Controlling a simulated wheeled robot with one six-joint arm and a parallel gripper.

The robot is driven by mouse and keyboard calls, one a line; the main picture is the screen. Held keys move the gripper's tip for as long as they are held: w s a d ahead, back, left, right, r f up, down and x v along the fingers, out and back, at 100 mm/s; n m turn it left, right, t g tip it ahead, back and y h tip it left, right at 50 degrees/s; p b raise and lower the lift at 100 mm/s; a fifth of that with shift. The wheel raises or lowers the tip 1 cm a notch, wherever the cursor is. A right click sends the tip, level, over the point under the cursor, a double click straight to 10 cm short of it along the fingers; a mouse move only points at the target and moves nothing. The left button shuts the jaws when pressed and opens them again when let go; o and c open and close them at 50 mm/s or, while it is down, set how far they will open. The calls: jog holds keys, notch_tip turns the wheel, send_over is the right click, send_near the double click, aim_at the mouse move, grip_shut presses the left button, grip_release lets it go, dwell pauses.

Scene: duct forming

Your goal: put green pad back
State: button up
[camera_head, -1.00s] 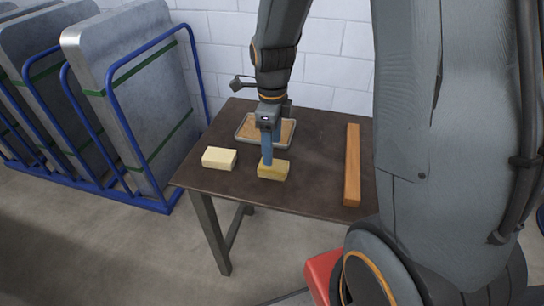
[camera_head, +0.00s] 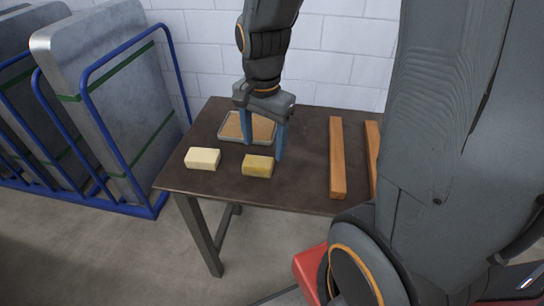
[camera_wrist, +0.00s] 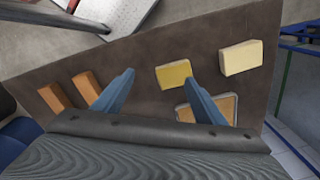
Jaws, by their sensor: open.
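No clearly green pad shows. A mustard-yellow block-shaped pad (camera_head: 257,167) lies on the dark table (camera_head: 300,190) near its front edge. It also shows in the wrist view (camera_wrist: 173,75). A cream pad (camera_head: 203,159) lies to its left, and also shows in the wrist view (camera_wrist: 240,58). A shallow tray with a tan inside (camera_head: 236,138) sits behind them. My gripper (camera_head: 263,150) is open, its two blue fingers pointing down and wide apart. It is just behind and above the yellow pad, with nothing between the fingers. In the wrist view the pad shows between the fingertips (camera_wrist: 160,76).
Two orange-brown wooden bars (camera_head: 338,160) (camera_head: 373,150) lie at the table's right side. A blue-framed rack (camera_head: 165,60) with grey panels stands left of the table. A white block wall (camera_head: 340,60) is behind. Table room is clear between the yellow pad and the bars.

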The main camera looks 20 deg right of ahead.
jog(key=s+n, duration=0.1)
jog(key=n, duration=0.3)
jog(key=s+n, duration=0.2)
jog(key=n, duration=0.1)
jog(key=s+f+n, duration=0.1)
jog(key=s+n, duration=0.1)
jog(key=n, duration=0.2)
jog(key=shift+s+n, duration=0.15)
jog(key=shift+n, duration=0.15)
